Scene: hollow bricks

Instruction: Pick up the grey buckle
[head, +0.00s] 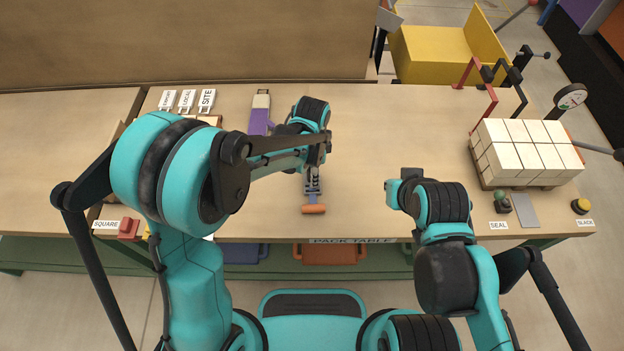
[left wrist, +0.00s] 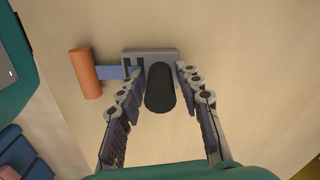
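A grey block (left wrist: 138,56) lies on the table in the left wrist view, with a black cylinder (left wrist: 160,88), a blue bar (left wrist: 118,72) and an orange crosspiece (left wrist: 86,73). I cannot tell whether this grey block is the buckle. The orange crosspiece shows in the head view (head: 314,209) near the table's front edge. My left gripper (left wrist: 158,72) is open, its fingers either side of the black cylinder, tips by the grey block. In the head view my left gripper (head: 312,176) is partly hidden by the wrist. My right gripper (head: 392,192) hangs over the front right; its fingers are unclear.
A stack of pale bricks (head: 525,146) stands on a pallet at the right. A purple and grey object (head: 260,115) and white labels (head: 206,98) lie behind my left arm. A red block (head: 129,228) sits at front left. The table's middle right is clear.

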